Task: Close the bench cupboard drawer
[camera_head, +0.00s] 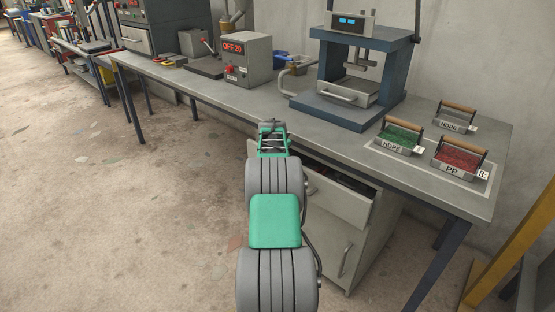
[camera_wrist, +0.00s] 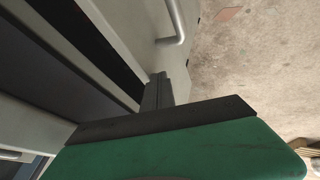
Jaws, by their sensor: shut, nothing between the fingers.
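The bench cupboard drawer (camera_head: 338,200) is pulled out below the bench top, with a dark gap showing its inside behind the grey front panel. My arm hides the left part of the front. In the wrist view the drawer front (camera_wrist: 140,30) runs along the top, with its bar handle (camera_wrist: 175,25) and the dark opening to its left. My gripper (camera_wrist: 157,85) is shut and empty, its fingertips over the front panel near its upper edge. I cannot tell if they touch it.
The cupboard door (camera_head: 335,245) below the drawer is shut. The bench top (camera_head: 280,108) carries a blue-framed press (camera_head: 345,110), a control box (camera_head: 248,58) and handled trays of granules (camera_head: 460,160). A bench leg (camera_head: 435,265) stands right of the cupboard.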

